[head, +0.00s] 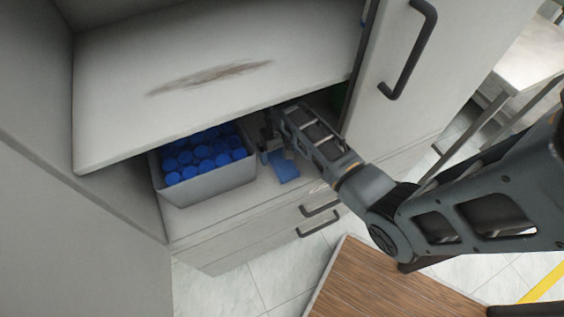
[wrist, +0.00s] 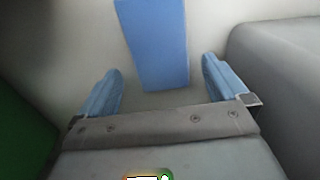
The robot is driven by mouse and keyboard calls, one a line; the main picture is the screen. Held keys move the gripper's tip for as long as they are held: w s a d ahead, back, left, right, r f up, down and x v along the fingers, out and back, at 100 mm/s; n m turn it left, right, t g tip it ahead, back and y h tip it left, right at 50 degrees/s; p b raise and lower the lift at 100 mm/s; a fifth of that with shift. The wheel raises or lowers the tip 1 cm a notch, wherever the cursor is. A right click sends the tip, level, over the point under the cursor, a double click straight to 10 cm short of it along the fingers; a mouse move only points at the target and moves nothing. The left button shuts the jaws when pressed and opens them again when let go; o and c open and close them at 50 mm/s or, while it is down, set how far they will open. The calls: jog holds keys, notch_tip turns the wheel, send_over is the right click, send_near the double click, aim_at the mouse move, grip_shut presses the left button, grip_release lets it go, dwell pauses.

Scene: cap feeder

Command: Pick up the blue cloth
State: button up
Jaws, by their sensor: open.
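The blue cloth (head: 283,166) lies flat on the lower shelf, to the right of the grey bin, near the shelf's front edge. In the wrist view the cloth (wrist: 155,45) is a blue strip at top centre, lying beyond and between the fingers. My gripper (wrist: 162,92) is open with two blue-padded fingers, and nothing is between them. In the head view my gripper (head: 270,150) reaches in under the upper shelf, just beside the cloth. My arm partly hides that area, and the exact height above the cloth cannot be told.
A grey bin (head: 210,187) full of blue caps (head: 203,152) stands left of my gripper. The upper shelf (head: 215,85) with a brown stain overhangs the space. A green object (wrist: 22,140) is at the left edge of the wrist view. A cabinet door (head: 425,70) stands at the right.

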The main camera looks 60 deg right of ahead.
aim_at(279, 158)
jog(key=shift+f, duration=1.2)
jog(key=shift+c, duration=0.5)
jog(key=c, duration=1)
jog(key=shift+r, duration=0.15)
jog(key=shift+s+a+r, duration=0.15)
notch_tip(279, 158, up, 7)
jog(key=shift+f, duration=0.1)
jog(key=s+a+b, duration=0.1)
jog(key=s+a, duration=0.4)
jog(key=s, duration=0.3)
jog(key=s+a, duration=0.6)
jog(key=s, duration=0.2)
jog(key=shift+s+f+b, duration=0.15)
jog(key=shift+b, duration=0.2)
